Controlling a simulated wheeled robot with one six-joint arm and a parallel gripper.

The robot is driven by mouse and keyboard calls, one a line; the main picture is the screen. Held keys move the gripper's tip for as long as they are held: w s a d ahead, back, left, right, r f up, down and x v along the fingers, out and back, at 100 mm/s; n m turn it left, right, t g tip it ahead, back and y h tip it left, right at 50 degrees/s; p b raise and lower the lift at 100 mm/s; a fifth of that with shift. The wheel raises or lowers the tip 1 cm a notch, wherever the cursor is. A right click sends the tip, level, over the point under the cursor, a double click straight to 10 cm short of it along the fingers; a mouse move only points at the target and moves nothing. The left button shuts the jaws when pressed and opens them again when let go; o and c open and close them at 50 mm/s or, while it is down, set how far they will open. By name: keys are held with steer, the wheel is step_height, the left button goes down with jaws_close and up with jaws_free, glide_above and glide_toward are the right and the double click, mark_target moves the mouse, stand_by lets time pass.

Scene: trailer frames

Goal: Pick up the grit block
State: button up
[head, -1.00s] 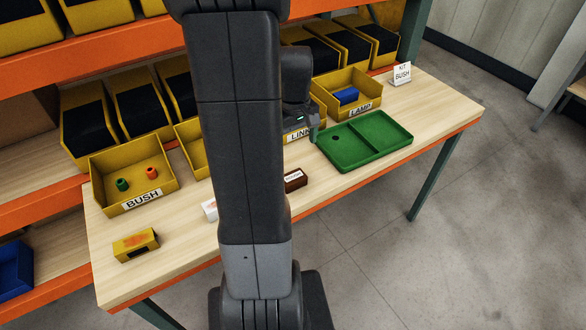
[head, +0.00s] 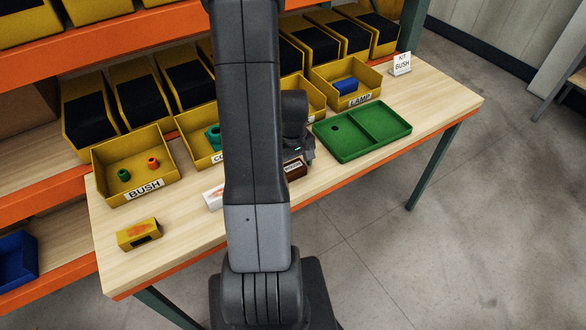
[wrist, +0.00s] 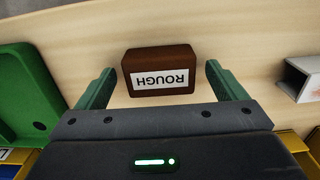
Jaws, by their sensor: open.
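The grit block is a dark brown block (wrist: 160,57) with a white label reading "ROUGH". In the wrist view it lies on the pale wooden bench between the tips of my gripper (wrist: 156,85). My gripper is open, with one green finger on each side of the block and a gap showing on both sides. In the head view the brown block (head: 294,169) shows just right of my arm, and my arm hides the fingers there.
A green two-part tray (head: 348,154) lies to the right of the block. A white box (head: 213,198) lies to its left, with a yellow box (head: 138,234) farther left. Yellow bins, including BUSH (head: 163,187) and LAMP (head: 376,96), stand along the back.

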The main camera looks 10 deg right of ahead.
mark_target(293, 166)
steer(key=shift+f, duration=0.45)
steer(key=c, duration=1.1)
steer(key=shift+r, duration=0.1)
step_height(293, 166, up, 10)
steer(key=shift+f+b, duration=0.1)
steer(key=shift+b, duration=0.35)
